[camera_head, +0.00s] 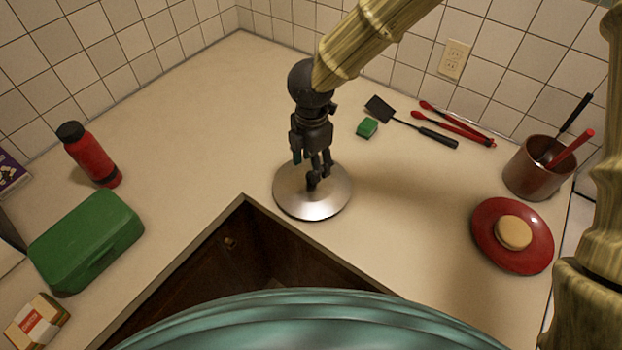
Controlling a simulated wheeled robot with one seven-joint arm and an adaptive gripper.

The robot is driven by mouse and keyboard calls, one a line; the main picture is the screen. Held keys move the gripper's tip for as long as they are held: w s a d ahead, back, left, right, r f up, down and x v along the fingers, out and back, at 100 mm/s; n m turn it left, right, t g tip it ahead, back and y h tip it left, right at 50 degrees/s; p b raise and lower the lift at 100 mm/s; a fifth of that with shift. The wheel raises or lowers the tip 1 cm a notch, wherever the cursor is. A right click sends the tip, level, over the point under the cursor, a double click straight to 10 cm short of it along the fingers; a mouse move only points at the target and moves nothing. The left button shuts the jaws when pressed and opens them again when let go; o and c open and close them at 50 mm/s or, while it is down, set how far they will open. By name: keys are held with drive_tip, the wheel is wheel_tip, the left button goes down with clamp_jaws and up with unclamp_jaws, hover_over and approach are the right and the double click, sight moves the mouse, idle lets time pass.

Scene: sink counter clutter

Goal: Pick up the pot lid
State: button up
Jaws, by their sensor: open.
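The pot lid (331,205) is a round, shiny metal disc with a dark knob (313,181) at its middle. It lies on the counter just behind the corner of the sink opening, knob up. My gripper (318,170) is dark and points down over the lid. Its fingers are open around or just in front of the knob. I cannot tell whether they touch it. The gripper and its fingers hide the back part of the lid.
A green sponge (367,128), a black spatula (437,136) and red tongs (462,127) lie behind right. A utensil crock (532,178) and a red plate (490,245) with a bun stand right. A red bottle (90,158) and green box (85,245) stand left. The sink (225,265) opens in front.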

drive_tip(key=shift+s, duration=0.4)
drive_tip(key=shift+d+f+p, duration=0.15)
drive_tip(key=shift+f+p, duration=0.05)
drive_tip(key=shift+p, duration=0.25)
drive_tip(key=w+f, duration=0.1)
drive_tip(key=w+f+p, duration=0.1)
drive_tip(key=f, duration=0.1)
drive_tip(key=w+f, duration=0.1)
drive_tip(key=f, duration=0.1)
drive_tip(key=shift+f+p, duration=0.35)
drive_tip(key=shift+f, duration=0.05)
drive_tip(key=shift+s, duration=0.5)
drive_tip(key=shift+s+r, duration=0.4)
drive_tip(key=shift+s, duration=0.25)
drive_tip(key=shift+c, duration=0.2)
drive_tip(key=shift+w+f, duration=0.1)
drive_tip(key=c, duration=0.3)
drive_tip(key=shift+w+f, duration=0.45)
drive_tip(key=shift+w, duration=0.2)
drive_tip(key=c, duration=0.7)
drive_tip(key=shift+s+r, duration=0.25)
drive_tip(key=shift+s, duration=0.1)
clamp_jaws()
drive_tip(key=shift+w, duration=0.1)
